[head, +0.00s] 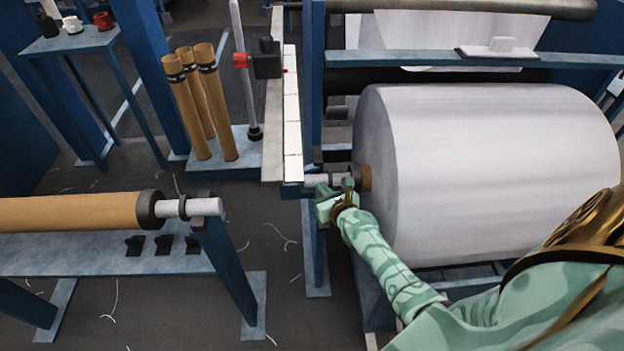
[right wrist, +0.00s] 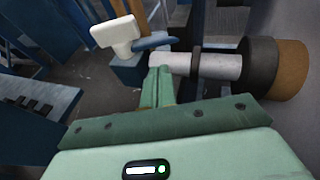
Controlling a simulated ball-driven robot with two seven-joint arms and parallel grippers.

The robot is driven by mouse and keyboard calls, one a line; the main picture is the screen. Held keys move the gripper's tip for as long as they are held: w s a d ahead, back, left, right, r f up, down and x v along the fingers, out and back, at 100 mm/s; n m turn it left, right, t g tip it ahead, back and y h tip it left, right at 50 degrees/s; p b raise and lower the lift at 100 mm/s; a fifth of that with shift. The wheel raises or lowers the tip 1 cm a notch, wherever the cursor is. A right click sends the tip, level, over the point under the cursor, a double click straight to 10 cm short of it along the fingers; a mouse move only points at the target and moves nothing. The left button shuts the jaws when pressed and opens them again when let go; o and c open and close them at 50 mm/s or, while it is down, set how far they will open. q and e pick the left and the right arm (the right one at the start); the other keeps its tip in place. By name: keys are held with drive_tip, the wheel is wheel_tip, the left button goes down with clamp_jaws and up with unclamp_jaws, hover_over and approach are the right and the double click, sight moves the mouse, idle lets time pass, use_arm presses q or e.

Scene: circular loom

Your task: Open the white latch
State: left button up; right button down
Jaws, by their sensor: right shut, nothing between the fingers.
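The white latch (right wrist: 115,35) shows in the right wrist view as a thick T-shaped white handle, beside a blue rounded piece (right wrist: 155,43) at the end of the roll's shaft (right wrist: 215,66). I cannot pick the handle out clearly in the head view. My right gripper (head: 322,190) is at the shaft end of the big white roll; it also shows in the right wrist view (right wrist: 158,72). Its fingers are shut and empty, with their tips just below the shaft and blue piece, right of the handle. I cannot tell whether they touch. My left gripper is out of view.
The big white fabric roll (head: 500,170) fills the right side. A blue post (head: 313,90) stands just behind the gripper. A brown roll (head: 75,212) lies on a blue stand at left. Several brown tubes (head: 208,95) stand behind. Open floor lies between the stands.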

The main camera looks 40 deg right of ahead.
sight(310, 171)
drive_tip(key=x, duration=0.2)
drive_tip(key=b+x, duration=0.1)
drive_tip(key=x, duration=0.1)
drive_tip(key=shift+w+d+r, duration=0.1)
drive_tip(key=shift+w, duration=0.25)
drive_tip(key=shift+w+d+r, duration=0.1)
drive_tip(key=shift+w, duration=0.6)
drive_tip(key=shift+d, duration=0.1)
drive_tip(key=shift+w+d+n+y+b, duration=0.2)
drive_tip(key=shift+n+y+b, duration=0.1)
drive_tip(key=shift+n+y, duration=0.15)
drive_tip(key=shift+w+d+n+y+b, duration=0.15)
drive_tip(key=shift+n+y+b, duration=0.2)
drive_tip(key=shift+y, duration=0.2)
drive_tip(key=shift+s+a+r, duration=0.1)
